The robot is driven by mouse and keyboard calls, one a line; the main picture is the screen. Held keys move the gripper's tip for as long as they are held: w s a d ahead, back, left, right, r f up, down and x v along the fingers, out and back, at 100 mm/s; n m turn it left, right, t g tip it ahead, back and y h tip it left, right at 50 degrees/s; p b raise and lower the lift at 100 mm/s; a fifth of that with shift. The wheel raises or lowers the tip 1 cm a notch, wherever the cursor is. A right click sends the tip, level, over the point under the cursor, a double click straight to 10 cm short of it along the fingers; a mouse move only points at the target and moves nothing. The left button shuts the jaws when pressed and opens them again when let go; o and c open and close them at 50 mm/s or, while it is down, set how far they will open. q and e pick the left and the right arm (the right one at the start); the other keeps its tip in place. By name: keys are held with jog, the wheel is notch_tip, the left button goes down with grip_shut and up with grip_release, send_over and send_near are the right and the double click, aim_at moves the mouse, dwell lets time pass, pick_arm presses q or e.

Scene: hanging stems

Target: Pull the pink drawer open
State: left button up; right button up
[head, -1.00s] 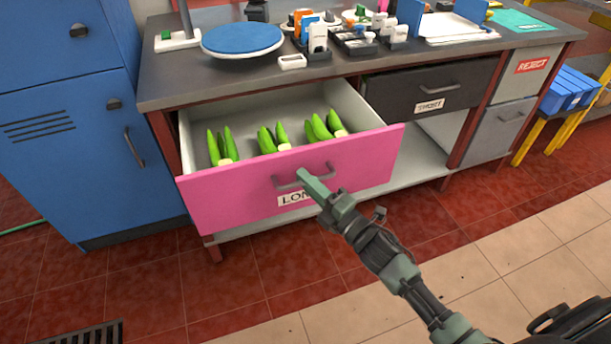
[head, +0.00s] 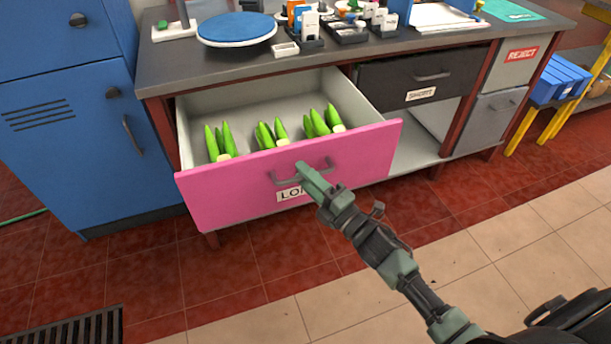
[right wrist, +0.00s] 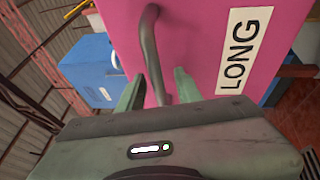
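The pink drawer (head: 345,160) stands well open under the workbench. Its front bears a LONG label (head: 289,194), partly hidden behind my gripper, which shows fully in the right wrist view (right wrist: 244,50). Green stems (head: 270,132) with pale ends lie in three groups inside. My right gripper (head: 304,170) is at the drawer's grey handle (head: 287,180). In the right wrist view the handle (right wrist: 151,45) runs between the two fingers (right wrist: 158,88), which are close on both sides of it. My left gripper is not in view.
A closed dark drawer (head: 398,80) labelled SHORT and a grey drawer (head: 490,122) under a REJECT label are to the right. A blue cabinet (head: 75,150) stands close at the left. A round blue disc (head: 237,27) and small parts are on the workbench (head: 165,75).

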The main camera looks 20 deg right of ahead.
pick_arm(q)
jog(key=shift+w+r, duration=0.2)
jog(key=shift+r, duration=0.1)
pick_arm(e)
jog(key=v, duration=0.7)
jog(key=shift+s+d, duration=0.15)
jog(key=shift+s, duration=0.2)
